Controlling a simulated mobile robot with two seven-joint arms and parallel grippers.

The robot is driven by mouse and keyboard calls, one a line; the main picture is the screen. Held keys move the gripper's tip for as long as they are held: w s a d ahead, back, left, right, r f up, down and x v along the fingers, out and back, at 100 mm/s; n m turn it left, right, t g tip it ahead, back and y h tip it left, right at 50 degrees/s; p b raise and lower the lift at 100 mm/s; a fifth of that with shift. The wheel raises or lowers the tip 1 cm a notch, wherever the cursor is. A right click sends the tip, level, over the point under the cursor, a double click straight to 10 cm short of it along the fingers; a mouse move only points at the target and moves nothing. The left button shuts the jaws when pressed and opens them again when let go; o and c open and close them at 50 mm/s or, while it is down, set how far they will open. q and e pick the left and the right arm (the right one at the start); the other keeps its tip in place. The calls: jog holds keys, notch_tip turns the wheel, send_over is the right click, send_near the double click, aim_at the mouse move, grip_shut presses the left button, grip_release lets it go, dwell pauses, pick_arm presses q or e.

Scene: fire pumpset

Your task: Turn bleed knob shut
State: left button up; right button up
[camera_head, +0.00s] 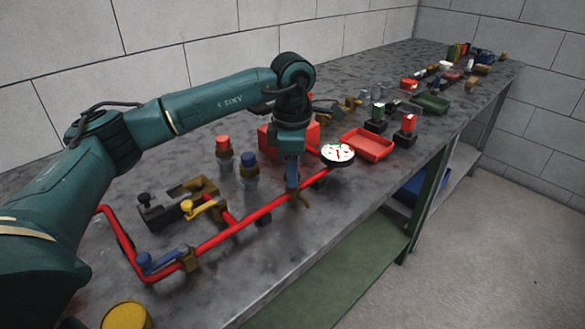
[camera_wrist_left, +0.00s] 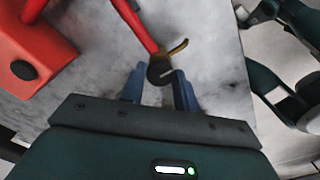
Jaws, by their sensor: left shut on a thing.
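My left gripper (camera_head: 292,188) reaches straight down to the red pipe (camera_head: 235,232) on the bench, just left of the round white gauge (camera_head: 337,154). In the left wrist view, the blue fingers of the left gripper (camera_wrist_left: 160,88) stand on either side of a dark round knob (camera_wrist_left: 160,72) with a pale line on its face, and are shut on it. The knob sits at the end of the red pipe (camera_wrist_left: 133,22), beside a curved brass piece (camera_wrist_left: 178,48). In the head view the knob is hidden behind the fingers. My right gripper is not in view.
A red box (camera_head: 300,134) stands behind the gripper. A yellow lever (camera_head: 197,208) and a blue lever (camera_head: 155,262) sit farther left. A red tray (camera_head: 367,145) lies right of the gauge.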

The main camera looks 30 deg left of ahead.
pick_arm(q)
jog(key=o, duration=1)
jog(key=shift+c, duration=0.2)
jog(key=shift+r, duration=0.15)
notch_tip(320, 180, up, 13)
dwell(0.3)
